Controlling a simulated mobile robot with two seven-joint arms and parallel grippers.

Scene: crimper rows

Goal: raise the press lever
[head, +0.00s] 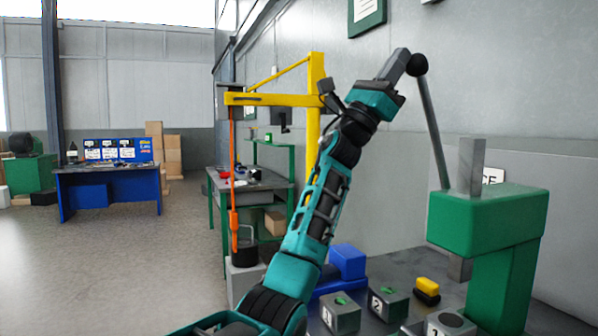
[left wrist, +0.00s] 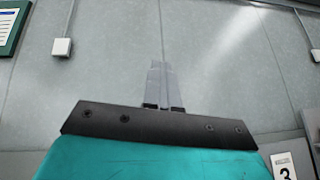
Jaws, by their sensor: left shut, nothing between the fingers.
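The press (head: 487,225) is a green C-shaped body with a grey ram on the right of the head view. Its press lever (head: 434,130) is a grey rod that stands nearly upright, leaning a little left, with a black ball knob (head: 417,65) on top. My left gripper (head: 404,58) is shut and empty, its fingertips right beside the knob; I cannot tell whether they touch it. In the left wrist view the closed fingers (left wrist: 161,85) point at the wall, and neither knob nor lever shows. My right gripper is out of view.
Numbered grey blocks (head: 389,303), a yellow-and-black object (head: 427,289) and a blue bin (head: 346,263) stand on the bench below my arm. A yellow hoist (head: 315,75) rises behind. The wall (head: 470,60) is behind the lever. Open floor lies left.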

